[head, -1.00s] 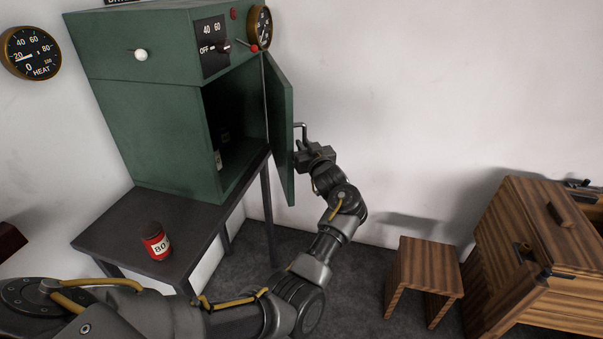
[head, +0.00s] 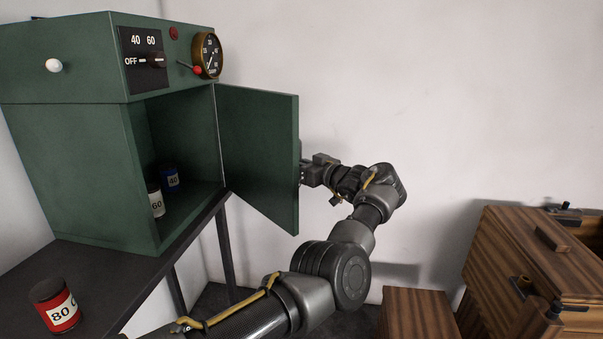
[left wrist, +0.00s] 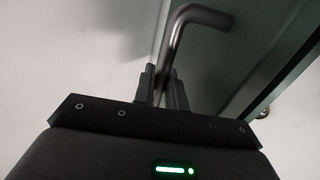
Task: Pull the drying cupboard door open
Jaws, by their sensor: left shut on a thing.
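The green drying cupboard (head: 75,165) stands on a dark table at the left in the head view. Its door (head: 262,155) hangs wide open on the right side, and the inside shows. My left gripper (head: 306,170) is at the far side of the door's free edge, and its fingertips are mostly hidden by the door in the head view. In the left wrist view my left gripper (left wrist: 164,88) is shut on the door's bent metal handle (left wrist: 184,40), with the green door panel (left wrist: 250,45) beside it. My right gripper is not in view.
A red jar (head: 56,307) stands on the dark table (head: 120,280). A wooden stool (head: 418,312) and a wooden cabinet (head: 535,265) are at the lower right.

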